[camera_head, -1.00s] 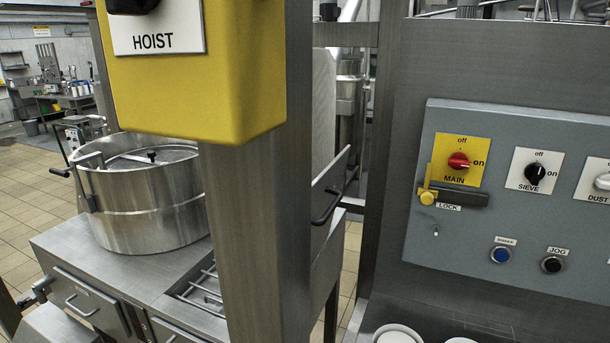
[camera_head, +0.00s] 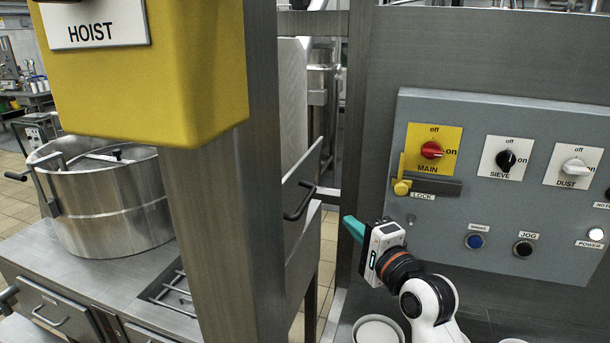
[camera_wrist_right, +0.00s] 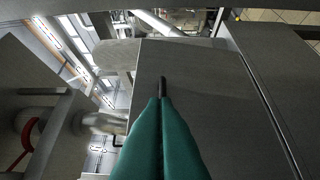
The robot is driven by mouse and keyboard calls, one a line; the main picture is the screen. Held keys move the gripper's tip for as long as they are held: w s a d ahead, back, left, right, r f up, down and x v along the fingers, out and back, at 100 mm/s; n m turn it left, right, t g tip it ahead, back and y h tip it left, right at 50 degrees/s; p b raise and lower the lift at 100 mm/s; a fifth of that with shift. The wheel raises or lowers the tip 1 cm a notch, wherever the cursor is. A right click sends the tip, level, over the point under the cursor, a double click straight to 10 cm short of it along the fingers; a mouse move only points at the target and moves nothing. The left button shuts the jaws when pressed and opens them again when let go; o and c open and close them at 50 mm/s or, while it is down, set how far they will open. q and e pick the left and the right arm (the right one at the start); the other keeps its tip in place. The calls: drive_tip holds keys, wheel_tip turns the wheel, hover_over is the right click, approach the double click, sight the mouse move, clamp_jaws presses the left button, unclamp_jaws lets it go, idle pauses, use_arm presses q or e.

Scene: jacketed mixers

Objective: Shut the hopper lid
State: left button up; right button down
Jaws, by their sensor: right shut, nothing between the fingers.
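A flat steel panel (camera_head: 303,205) with a black bar handle (camera_head: 299,201) stands steeply tilted behind the steel post; it looks like the raised hopper lid. The post hides part of it. My right gripper (camera_head: 351,227), with teal fingers, is to the right of the handle in the head view, apart from it in the picture. In the right wrist view the fingers (camera_wrist_right: 160,102) are shut together and empty. They point at a grey panel (camera_wrist_right: 205,95), with a dark bar end (camera_wrist_right: 163,84) just beyond the tips. My left gripper is not in view.
A grey control panel (camera_head: 455,225) with switches stands at right, near my right arm. A steel post (camera_head: 225,220) and yellow hoist box (camera_head: 185,70) block the middle left. A round steel vessel (camera_head: 105,205) stands on the bench at left. White bowls (camera_head: 378,330) are below.

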wheel_tip(320, 180, up, 4)
drive_tip(key=m, duration=0.1)
drive_tip(key=p, duration=0.3)
approach(300, 166)
drive_tip(key=w+d, duration=0.2)
drive_tip(key=w, duration=0.1)
drive_tip(key=a, duration=0.1)
drive_tip(key=w+a+p, duration=0.1)
drive_tip(key=a+p, duration=0.1)
drive_tip(key=shift+w+a+r+t+y, duration=0.1)
drive_tip(key=shift+w+a+t+y, duration=0.1)
drive_tip(key=shift+w+t+y, duration=0.15)
drive_tip(key=shift+w+a, duration=0.15)
drive_tip(key=shift+a, duration=0.45)
drive_tip(key=shift+d, duration=0.1)
